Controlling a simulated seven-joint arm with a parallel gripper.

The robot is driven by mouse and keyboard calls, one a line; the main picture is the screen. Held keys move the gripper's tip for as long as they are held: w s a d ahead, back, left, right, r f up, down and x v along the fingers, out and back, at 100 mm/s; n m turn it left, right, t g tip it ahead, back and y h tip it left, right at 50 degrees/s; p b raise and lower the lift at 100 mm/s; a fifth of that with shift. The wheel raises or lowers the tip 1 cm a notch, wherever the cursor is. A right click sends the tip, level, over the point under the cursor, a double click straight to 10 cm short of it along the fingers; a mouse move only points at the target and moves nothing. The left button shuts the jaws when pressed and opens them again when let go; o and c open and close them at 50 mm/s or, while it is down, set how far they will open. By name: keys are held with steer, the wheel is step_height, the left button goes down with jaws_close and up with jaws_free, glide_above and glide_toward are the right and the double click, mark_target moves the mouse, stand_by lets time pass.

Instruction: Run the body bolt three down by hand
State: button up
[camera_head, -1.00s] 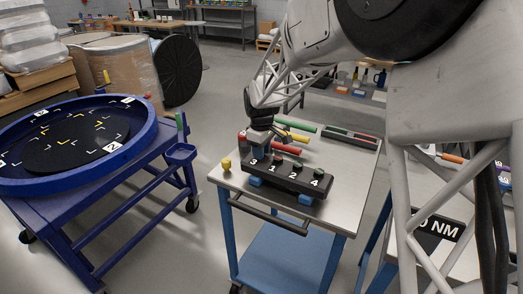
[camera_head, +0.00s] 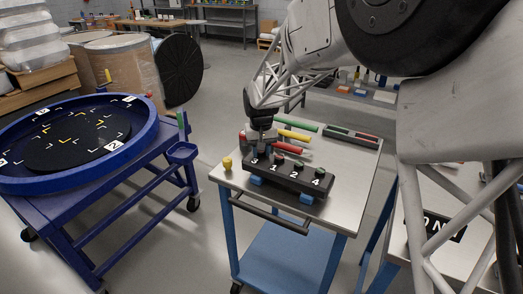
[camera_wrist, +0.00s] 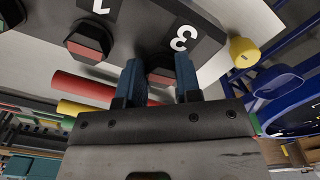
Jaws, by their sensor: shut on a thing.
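The black block (camera_head: 288,181) with bolts numbered 3, 1, 2 and 4 lies on the cart's light top. My gripper (camera_head: 260,151) points down at its left end, at the bolt by number 3. In the wrist view my two blue fingers (camera_wrist: 159,68) are shut on body bolt three (camera_wrist: 161,79), whose reddish head shows between them. The number 3 sits just beyond it. How deep the bolt sits is hidden. Bolt one (camera_wrist: 90,38) stands free beside it, also with a reddish head.
A yellow knob (camera_head: 227,163) stands on the cart's left corner. Red, yellow (camera_head: 294,136) and green handles lie behind the block, with a dark tray (camera_head: 352,136) at the back right. The blue round drum fixture (camera_head: 75,150) stands apart on the left.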

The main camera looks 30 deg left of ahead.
steer(key=shift+a+r+m, duration=0.1)
steer(key=shift+r+m, duration=0.2)
steer(key=shift+m, duration=0.6)
steer(key=o, duration=0.7)
steer(key=shift+o, duration=1.1)
steer(key=shift+f, duration=0.15)
steer(key=shift+r, duration=3.95)
